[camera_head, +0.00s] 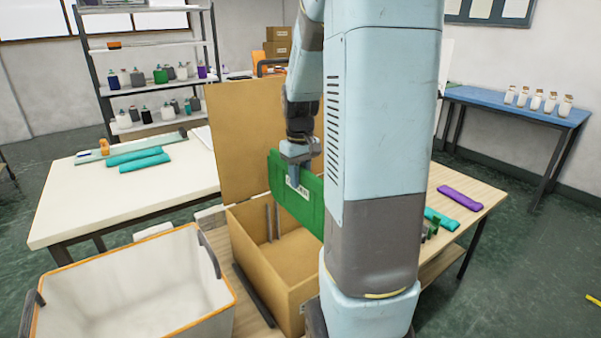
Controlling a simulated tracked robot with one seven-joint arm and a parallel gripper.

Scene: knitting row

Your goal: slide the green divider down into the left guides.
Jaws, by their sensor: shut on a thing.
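My gripper (297,172) is shut on the top edge of the green divider (283,192), a flat panel with a white label. My gripper points down and holds the divider above the open wooden box (257,254). The divider hangs tilted in the picture, its right part hidden behind my arm. The left guides (272,221) show as thin grey upright strips on the box's inner wall, below and left of the divider. The divider appears apart from the guides. The right side of the box is hidden by my arm.
The box's raised lid (238,125) stands behind the divider. A white bin with an orange rim (130,290) is at the left front. A purple piece (457,198) and a teal piece (440,218) lie on the table at right. A white table (110,205) is at left.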

